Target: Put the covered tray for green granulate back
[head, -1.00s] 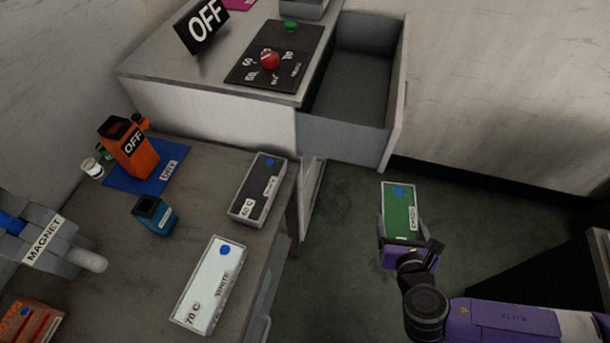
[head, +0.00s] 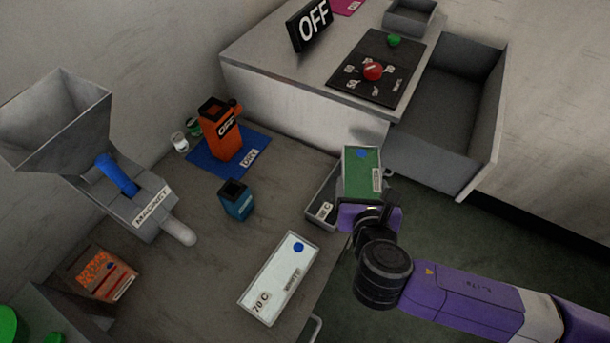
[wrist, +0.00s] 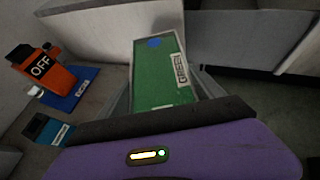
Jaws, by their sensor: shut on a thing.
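The covered tray for green granulate (head: 360,172) has a green top with a blue dot and a label reading GREEN in the wrist view (wrist: 160,75). My gripper (head: 368,212) is shut on its near end and holds it up at the right edge of the bench (head: 215,270). In the head view the green tray overlaps a grey tray (head: 322,207) on the bench and hides much of it. I cannot tell the gap between them.
A white-topped tray marked 70 C (head: 278,280) lies nearer on the bench. An open, empty drawer (head: 440,135) juts out behind. A teal container (head: 236,200), an orange OFF device (head: 219,130) on a blue mat and a MAGNET hopper (head: 150,205) stand to the left.

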